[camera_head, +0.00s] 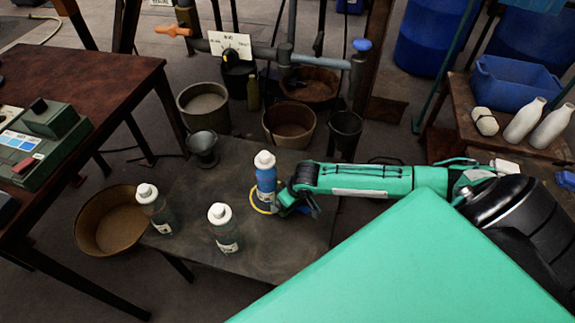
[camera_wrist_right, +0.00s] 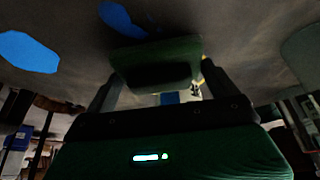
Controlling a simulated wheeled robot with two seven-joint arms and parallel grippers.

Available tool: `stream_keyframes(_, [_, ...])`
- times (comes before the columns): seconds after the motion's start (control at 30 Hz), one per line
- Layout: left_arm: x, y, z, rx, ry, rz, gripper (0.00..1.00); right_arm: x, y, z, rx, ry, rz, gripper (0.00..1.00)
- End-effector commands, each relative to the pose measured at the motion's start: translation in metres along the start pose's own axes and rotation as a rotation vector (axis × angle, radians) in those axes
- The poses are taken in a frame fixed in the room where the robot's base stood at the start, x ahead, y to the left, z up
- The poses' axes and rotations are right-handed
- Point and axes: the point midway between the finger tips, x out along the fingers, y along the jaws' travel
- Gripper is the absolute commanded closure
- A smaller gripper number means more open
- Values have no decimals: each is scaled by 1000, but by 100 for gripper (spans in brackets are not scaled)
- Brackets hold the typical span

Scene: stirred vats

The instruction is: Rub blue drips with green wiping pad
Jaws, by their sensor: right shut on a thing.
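The green wiping pad (camera_wrist_right: 155,52) is between the fingers of my right gripper (camera_wrist_right: 160,80), which is shut on it. The pad is close to the dark tabletop; whether it touches cannot be told. Two blue drips show in the right wrist view, one at the left (camera_wrist_right: 28,51) and one beside the pad's far edge (camera_wrist_right: 122,18). In the head view my right gripper (camera_head: 286,203) is low over the small dark table, right beside a blue bottle with a white cap (camera_head: 266,178). The pad and drips are largely hidden there. My left gripper is not in view.
A yellow ring (camera_head: 257,208) shows around the blue bottle's base. Two more white-capped bottles (camera_head: 154,207) (camera_head: 223,230) stand on the same table (camera_head: 285,250), with a grey cup (camera_head: 203,148) near its back edge. Bare tabletop lies between them. Buckets (camera_head: 204,103) stand behind.

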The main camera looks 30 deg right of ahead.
Motion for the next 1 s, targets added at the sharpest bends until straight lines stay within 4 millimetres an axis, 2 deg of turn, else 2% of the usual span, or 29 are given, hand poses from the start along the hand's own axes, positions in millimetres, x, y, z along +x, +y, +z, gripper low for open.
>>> stream_keyframes(1.0, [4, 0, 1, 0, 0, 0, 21, 12, 0, 5, 0, 0, -1, 33])
